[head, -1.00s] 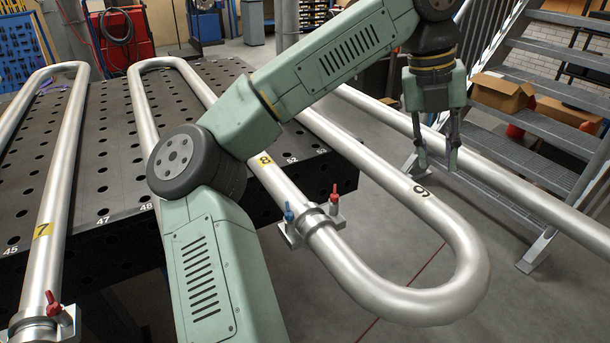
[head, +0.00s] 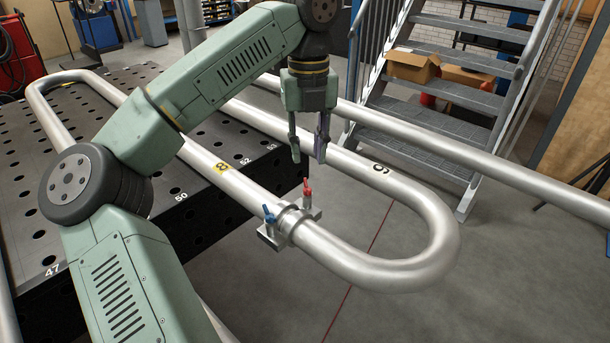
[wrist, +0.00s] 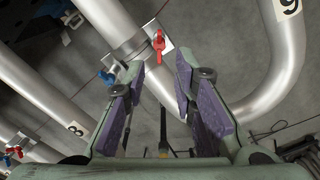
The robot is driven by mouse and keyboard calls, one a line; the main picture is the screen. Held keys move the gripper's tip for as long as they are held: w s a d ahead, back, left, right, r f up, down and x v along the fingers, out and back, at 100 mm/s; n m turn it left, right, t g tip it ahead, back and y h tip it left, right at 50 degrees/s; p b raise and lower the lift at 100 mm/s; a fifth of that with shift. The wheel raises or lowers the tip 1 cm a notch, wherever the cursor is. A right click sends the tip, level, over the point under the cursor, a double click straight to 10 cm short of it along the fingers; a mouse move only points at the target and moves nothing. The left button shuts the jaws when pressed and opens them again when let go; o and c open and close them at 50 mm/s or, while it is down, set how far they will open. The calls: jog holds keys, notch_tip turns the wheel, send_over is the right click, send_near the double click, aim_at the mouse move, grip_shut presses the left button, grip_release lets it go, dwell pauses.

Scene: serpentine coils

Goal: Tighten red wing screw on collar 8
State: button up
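In the head view the collar (head: 290,222) clamps the silver pipe with the yellow 8 label (head: 222,167), just before its U-bend. A red wing screw (head: 307,187) stands up from its far side and a blue one (head: 268,214) from its near side. My gripper (head: 308,158) points down above the red screw, open and empty, with a gap between them.
The U-bend (head: 435,255) runs on to the pipe section marked 9 (head: 379,168). A perforated dark table (head: 100,95) is at left. Metal stairs (head: 440,110) stand behind. In the wrist view another collar with red and blue screws (wrist: 15,152) shows at lower left.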

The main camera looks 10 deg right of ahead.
aim_at(307, 183)
notch_tip(307, 183, down, 7)
jog(key=shift+f+p, duration=0.15)
jog(key=shift+p, duration=0.45)
grip_shut()
